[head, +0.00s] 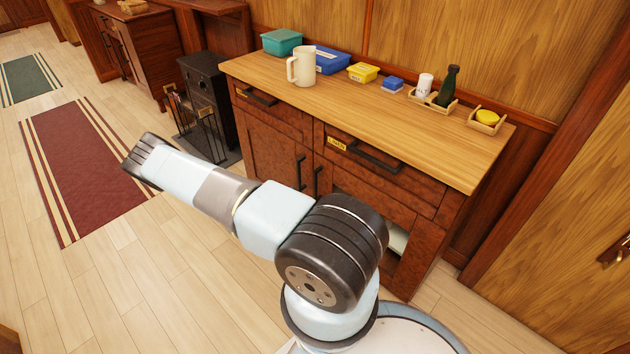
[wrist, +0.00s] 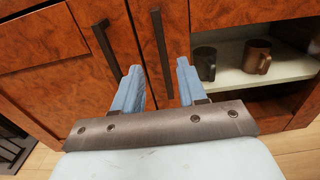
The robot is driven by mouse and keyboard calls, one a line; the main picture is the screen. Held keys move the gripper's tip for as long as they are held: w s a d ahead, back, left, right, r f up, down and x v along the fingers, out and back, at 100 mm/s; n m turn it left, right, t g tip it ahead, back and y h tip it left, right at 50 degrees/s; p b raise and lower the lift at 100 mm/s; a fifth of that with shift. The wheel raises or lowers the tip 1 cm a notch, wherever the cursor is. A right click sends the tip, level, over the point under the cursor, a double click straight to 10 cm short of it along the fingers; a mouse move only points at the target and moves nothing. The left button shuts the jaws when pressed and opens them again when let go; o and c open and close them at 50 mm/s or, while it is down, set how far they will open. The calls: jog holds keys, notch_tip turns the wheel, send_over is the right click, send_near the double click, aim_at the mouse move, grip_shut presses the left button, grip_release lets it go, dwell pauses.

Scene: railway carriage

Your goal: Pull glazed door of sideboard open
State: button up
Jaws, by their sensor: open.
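The sideboard (head: 265,128) has a pale wood top and red-brown fronts. Two upright dark handles stand side by side at the meeting of its lower doors. The right handle (head: 317,181) is on the glazed door, which looks shut; it also shows in the wrist view (wrist: 160,50). Mugs on a pale shelf show through its pane area; I cannot make out the glass itself. My gripper (wrist: 158,82) is open and empty in the wrist view. The right handle's lower end appears between its fingers; I cannot tell the depth gap. The gripper is hidden in the head view.
The left door handle (wrist: 104,47) is close beside the left finger. Above are drawers with dark pulls (head: 365,154). A cream jug (head: 302,67), boxes and a dark bottle (head: 448,86) stand on top. A black stove (head: 207,100) is at left. Floor in front is clear.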

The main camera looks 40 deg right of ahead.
aim_at(314, 180)
jog(key=d, duration=0.8)
jog(key=w+d, duration=0.1)
jog(key=d, duration=0.3)
jog(key=shift+d, duration=0.25)
grip_shut()
